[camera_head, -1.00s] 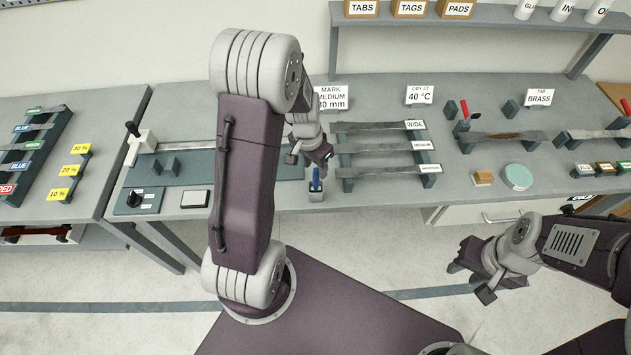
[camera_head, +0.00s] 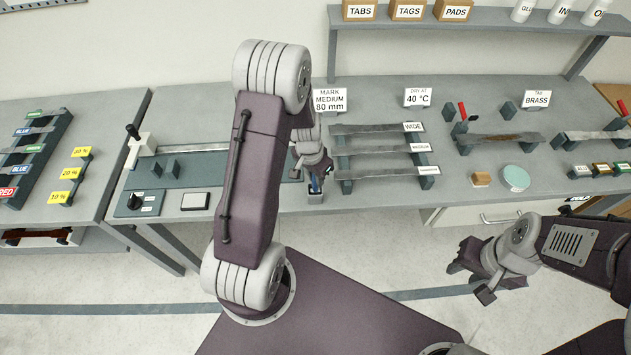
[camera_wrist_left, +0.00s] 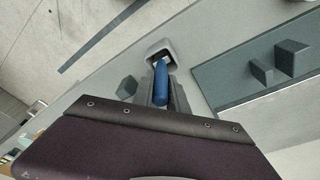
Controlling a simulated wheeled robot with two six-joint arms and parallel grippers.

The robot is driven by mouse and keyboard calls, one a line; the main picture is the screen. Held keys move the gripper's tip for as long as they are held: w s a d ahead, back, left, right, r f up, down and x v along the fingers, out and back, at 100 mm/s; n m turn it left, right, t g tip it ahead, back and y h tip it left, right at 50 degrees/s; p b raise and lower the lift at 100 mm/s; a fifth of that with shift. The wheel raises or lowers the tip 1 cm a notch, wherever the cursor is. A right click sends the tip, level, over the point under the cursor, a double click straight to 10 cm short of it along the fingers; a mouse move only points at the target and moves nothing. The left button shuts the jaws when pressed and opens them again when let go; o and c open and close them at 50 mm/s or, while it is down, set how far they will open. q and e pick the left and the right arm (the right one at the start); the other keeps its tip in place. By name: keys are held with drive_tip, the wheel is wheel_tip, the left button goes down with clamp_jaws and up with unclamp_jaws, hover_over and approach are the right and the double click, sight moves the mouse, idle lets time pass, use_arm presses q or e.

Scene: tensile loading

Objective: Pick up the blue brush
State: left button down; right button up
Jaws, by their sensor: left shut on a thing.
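The blue brush (camera_wrist_left: 161,83) stands in a small grey holder (camera_wrist_left: 158,48) near the bench's front edge. In the left wrist view its blue handle lies between the fingers of my left gripper (camera_wrist_left: 160,92), which is shut on it. In the head view the brush (camera_head: 315,184) is a small blue spot under my left gripper (camera_head: 316,178), just above the holder (camera_head: 315,196). The brush's lower end is still inside the holder. My right gripper (camera_head: 474,270) is empty and open, away from the bench at the lower right.
A rack with several grey strips (camera_head: 375,150) stands just right of the holder. A teal plate (camera_head: 190,169) with blocks lies to its left. A shelf (camera_head: 480,16) runs along the back.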

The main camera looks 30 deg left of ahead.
use_arm(q)
wheel_tip(320, 180, up, 10)
idle(0.3)
idle(0.3)
